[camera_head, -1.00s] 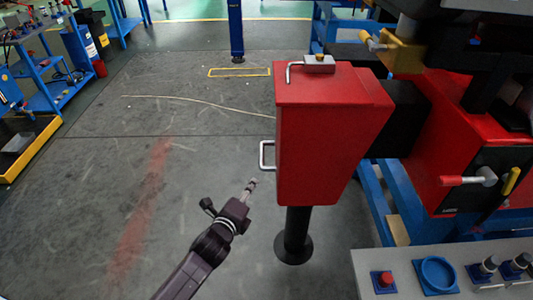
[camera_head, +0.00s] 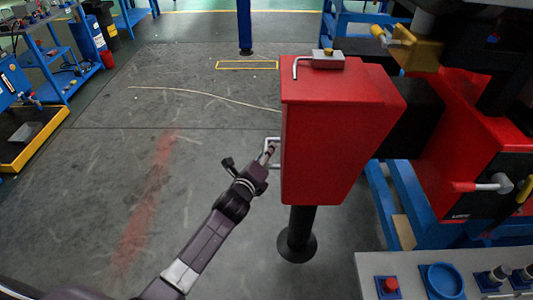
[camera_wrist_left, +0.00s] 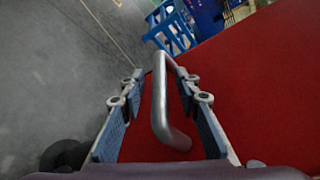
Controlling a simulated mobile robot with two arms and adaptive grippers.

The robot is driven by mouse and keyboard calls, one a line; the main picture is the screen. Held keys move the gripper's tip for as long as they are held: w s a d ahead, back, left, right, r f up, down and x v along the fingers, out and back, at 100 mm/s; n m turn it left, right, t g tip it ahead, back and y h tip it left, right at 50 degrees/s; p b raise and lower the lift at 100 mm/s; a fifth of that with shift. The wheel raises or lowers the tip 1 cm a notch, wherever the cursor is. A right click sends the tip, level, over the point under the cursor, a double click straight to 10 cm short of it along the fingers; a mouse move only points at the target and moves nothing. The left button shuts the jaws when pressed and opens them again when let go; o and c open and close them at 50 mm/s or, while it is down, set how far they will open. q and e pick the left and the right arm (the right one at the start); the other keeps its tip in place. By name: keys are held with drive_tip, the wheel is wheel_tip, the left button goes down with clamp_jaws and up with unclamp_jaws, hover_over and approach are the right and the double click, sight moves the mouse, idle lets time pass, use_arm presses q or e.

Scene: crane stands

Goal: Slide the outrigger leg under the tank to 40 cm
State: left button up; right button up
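The outrigger's red box (camera_head: 330,145) stands on a black round leg (camera_head: 301,228) with a wide foot on the floor. A black beam (camera_head: 415,118) joins it to the red machine on the right. A silver handle (camera_head: 274,139) is on the box's left side. My left gripper (camera_head: 268,153) is at this handle. In the left wrist view the handle (camera_wrist_left: 160,105) lies between the two open fingers (camera_wrist_left: 158,76), with a gap on both sides. My right gripper is not in view.
A control panel with a red button (camera_head: 390,285) and a blue ring (camera_head: 441,281) is at the bottom right. A blue post (camera_head: 244,30) stands behind. Blue carts (camera_head: 45,75) and a yellow-edged tray (camera_head: 35,140) are at the left. The floor left of the box is clear.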

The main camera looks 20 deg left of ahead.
use_arm(q)
clamp_jaws()
idle(0.4)
